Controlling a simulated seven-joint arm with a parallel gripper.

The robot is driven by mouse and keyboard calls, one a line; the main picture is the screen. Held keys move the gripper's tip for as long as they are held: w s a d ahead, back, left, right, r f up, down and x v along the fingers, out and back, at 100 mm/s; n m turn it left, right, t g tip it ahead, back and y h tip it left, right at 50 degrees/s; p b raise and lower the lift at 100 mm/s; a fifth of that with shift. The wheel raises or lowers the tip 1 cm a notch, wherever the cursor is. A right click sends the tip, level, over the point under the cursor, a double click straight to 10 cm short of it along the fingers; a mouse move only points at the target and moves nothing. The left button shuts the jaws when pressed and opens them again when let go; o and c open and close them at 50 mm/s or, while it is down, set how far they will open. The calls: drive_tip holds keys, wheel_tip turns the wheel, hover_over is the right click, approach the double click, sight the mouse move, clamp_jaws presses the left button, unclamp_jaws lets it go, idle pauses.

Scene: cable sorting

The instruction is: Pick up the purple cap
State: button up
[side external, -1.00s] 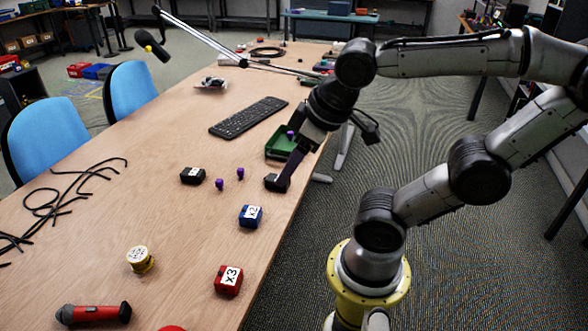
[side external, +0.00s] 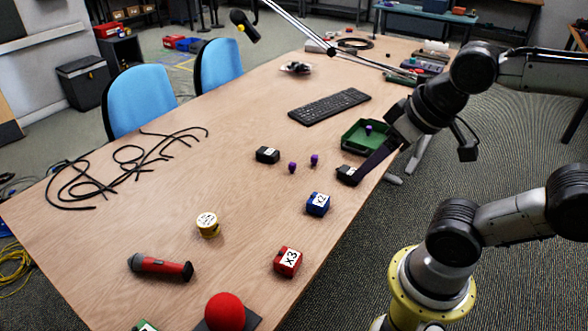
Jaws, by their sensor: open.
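Two small purple caps stand close together on the wooden table: one cap (side external: 292,167) on the left and another cap (side external: 314,160) just right of it. A third small purple piece (side external: 368,128) shows in the green tray (side external: 352,142) near the table's right edge. My gripper (side external: 408,160) is open and empty, its jaws spread wide. One finger reaches down-left to the right of the two caps, apart from them, and partly covers the tray. The other finger hangs beyond the table's right edge.
A black block (side external: 267,155) lies left of the caps. A blue block (side external: 318,204) and a red block (side external: 288,262) lie nearer the front. A keyboard (side external: 330,106) lies behind. Black cables (side external: 120,165), a yellow spool (side external: 208,225) and a red-handled tool (side external: 160,267) lie to the left.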

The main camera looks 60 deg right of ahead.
drive_tip(key=w+d+r+m, duration=0.3)
drive_tip(key=w+r+m, duration=0.4)
drive_tip(key=w, duration=0.4)
drive_tip(key=m+g+h, duration=0.2)
drive_tip(key=m+g, duration=0.4)
drive_tip(key=m, duration=0.2)
hover_over(292, 163)
drive_tip(key=a, duration=0.1)
drive_tip(key=f, duration=2.2)
drive_tip(key=s+f, duration=0.1)
drive_tip(key=f, duration=1.1)
drive_tip(key=shift+a, duration=0.1)
drive_tip(key=shift+w+d+f, duration=0.15)
drive_tip(key=shift+d+f, duration=0.05)
drive_tip(key=shift+f, duration=0.75)
drive_tip(key=shift+w+d+f, duration=0.1)
drive_tip(key=shift+d+f, duration=0.05)
drive_tip(key=shift+f, duration=0.85)
drive_tip(key=shift+w+d+f, duration=0.15)
drive_tip(key=shift+d+f, duration=0.05)
drive_tip(key=shift+f, duration=0.75)
